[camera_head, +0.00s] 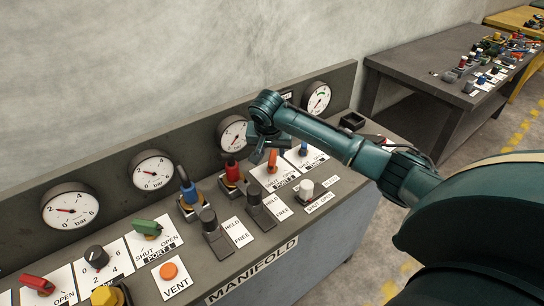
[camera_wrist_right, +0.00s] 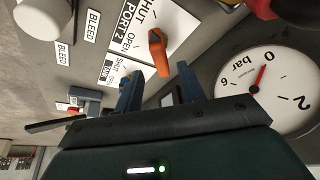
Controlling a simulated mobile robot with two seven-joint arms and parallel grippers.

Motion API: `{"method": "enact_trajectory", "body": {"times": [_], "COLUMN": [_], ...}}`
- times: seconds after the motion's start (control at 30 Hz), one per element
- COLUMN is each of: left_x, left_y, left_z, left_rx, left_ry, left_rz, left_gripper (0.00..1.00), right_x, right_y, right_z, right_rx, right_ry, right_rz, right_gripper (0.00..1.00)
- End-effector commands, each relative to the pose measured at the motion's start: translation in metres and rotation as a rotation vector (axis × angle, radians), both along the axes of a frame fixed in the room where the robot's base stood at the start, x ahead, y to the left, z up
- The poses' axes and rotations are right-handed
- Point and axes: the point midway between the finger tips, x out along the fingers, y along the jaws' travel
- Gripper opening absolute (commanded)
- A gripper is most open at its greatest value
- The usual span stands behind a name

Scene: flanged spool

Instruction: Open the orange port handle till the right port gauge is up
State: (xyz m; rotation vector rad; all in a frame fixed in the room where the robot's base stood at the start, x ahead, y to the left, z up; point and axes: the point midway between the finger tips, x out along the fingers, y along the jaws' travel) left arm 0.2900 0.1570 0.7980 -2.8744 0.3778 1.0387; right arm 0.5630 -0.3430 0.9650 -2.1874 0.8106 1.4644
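The orange port handle (camera_head: 272,160) stands on the white PORT 2 plate, marked SHUT and OPEN. It also shows in the wrist view (camera_wrist_right: 157,52), beyond the fingers. My right gripper (camera_head: 268,149) is above and close to this handle. In the wrist view its two fingers (camera_wrist_right: 160,95) are apart, with nothing seen held between them. The gauge behind the handle (camera_head: 233,132) is partly covered by my right wrist. A gauge in the wrist view (camera_wrist_right: 262,90) has its red needle near 0. My left gripper is out of view.
A blue handle (camera_head: 303,149) stands just right of the orange one. A red-topped lever (camera_head: 232,171) and a blue-topped lever (camera_head: 188,187) stand to its left. A green handle (camera_head: 147,228) is on PORT 1.

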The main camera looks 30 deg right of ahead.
Motion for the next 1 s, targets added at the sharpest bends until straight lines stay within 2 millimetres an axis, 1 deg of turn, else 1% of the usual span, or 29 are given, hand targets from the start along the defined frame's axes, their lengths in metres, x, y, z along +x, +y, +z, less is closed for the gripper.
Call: {"method": "enact_trajectory", "body": {"times": [0.03, 0.1, 0.3, 0.43, 0.67, 0.7, 0.77, 1.0], "left_x": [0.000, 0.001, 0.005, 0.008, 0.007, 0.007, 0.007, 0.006], "left_y": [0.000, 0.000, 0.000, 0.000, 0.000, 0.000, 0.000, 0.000], "left_z": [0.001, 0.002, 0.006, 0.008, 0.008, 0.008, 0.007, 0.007], "left_rx": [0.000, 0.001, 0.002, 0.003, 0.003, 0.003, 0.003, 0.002], "left_ry": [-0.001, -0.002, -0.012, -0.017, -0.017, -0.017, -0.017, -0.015], "left_rz": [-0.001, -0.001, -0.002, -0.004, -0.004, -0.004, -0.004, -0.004], "left_gripper": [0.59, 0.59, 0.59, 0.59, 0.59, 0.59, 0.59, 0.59], "right_x": [0.003, 0.006, 0.013, 0.015, 0.016, 0.016, 0.016, 0.015], "right_y": [-0.003, -0.006, -0.011, -0.013, -0.013, -0.013, -0.013, -0.013], "right_z": [-0.010, -0.021, -0.042, -0.048, -0.049, -0.049, -0.049, -0.049], "right_rx": [-0.001, -0.001, 0.000, 0.001, 0.000, 0.000, 0.000, 0.000], "right_ry": [0.003, 0.003, 0.001, -0.001, -0.001, 0.000, 0.000, 0.000], "right_rz": [-0.001, -0.001, -0.001, 0.000, 0.001, 0.001, 0.001, 0.001], "right_gripper": [0.39, 0.39, 0.39, 0.39, 0.39, 0.38, 0.33, 0.14]}}
